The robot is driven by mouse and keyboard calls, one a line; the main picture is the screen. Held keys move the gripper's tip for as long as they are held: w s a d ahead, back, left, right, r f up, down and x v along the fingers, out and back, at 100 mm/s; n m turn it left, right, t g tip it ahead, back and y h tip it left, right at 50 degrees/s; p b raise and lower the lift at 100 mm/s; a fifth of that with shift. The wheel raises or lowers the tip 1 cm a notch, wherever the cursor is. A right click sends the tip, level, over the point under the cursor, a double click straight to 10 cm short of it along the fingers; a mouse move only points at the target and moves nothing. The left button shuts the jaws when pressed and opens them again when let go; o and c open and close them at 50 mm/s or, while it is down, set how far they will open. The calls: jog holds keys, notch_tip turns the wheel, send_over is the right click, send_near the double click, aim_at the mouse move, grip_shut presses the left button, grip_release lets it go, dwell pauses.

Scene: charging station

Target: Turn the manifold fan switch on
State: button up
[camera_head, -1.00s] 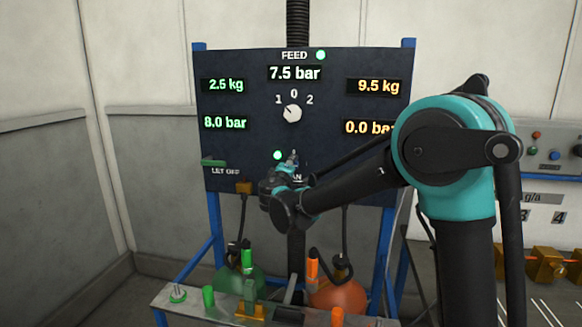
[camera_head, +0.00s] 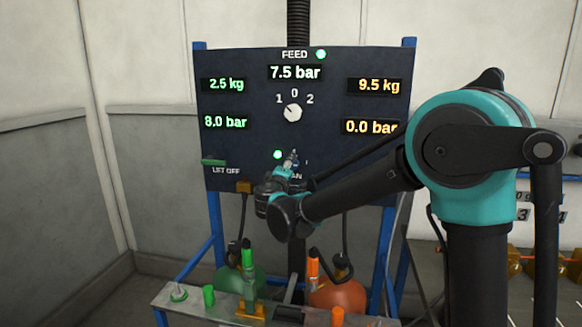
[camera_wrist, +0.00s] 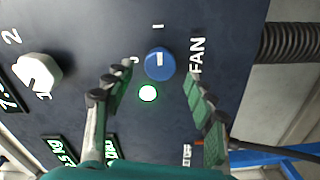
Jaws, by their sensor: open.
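The fan switch is a round blue knob (camera_wrist: 160,63) with a short white mark, on the dark panel. In the wrist view the FAN label (camera_wrist: 197,55) is to its right, a "0" mark to its left and an "I" mark above. I cannot tell clearly which mark the knob points at. A lit green lamp (camera_wrist: 148,93) sits just below it there; it also shows in the head view (camera_head: 278,154). My gripper (camera_wrist: 161,74) is open, its fingers on either side of the knob with visible gaps. In the head view my gripper (camera_head: 292,158) largely hides the switch.
A white selector knob (camera_head: 293,113) marked 1, 0, 2 and several lit displays are higher on the panel. A green lift-off lever (camera_head: 213,162) is at the panel's lower left. Green and orange bottles (camera_head: 338,295) stand below, behind a metal rail.

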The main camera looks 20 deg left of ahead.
jog(key=s, duration=0.8)
jog(key=shift+d, duration=0.25)
jog(key=shift+s, duration=0.1)
